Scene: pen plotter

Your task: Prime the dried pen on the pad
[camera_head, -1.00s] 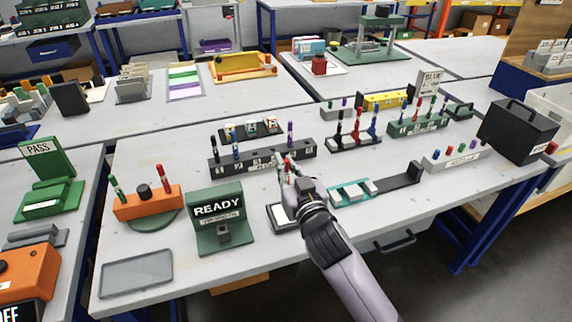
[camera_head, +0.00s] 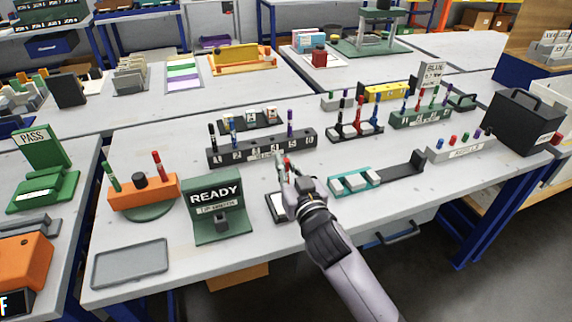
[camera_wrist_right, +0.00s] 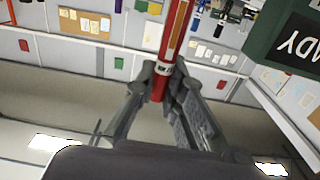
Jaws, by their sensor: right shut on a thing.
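My right gripper (camera_head: 284,176) is shut on a red pen (camera_wrist_right: 173,45), which stands up between the fingers in the right wrist view. In the head view the gripper hangs over a small white pad (camera_head: 275,208) in a dark frame, near the table's front edge. My left gripper is not in view.
A green READY stand (camera_head: 216,210) is left of the pad. A teal tray (camera_head: 368,180) with white blocks is on the right. A dark numbered pen rack (camera_head: 262,148) stands behind. A grey tray (camera_head: 130,263) lies front left.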

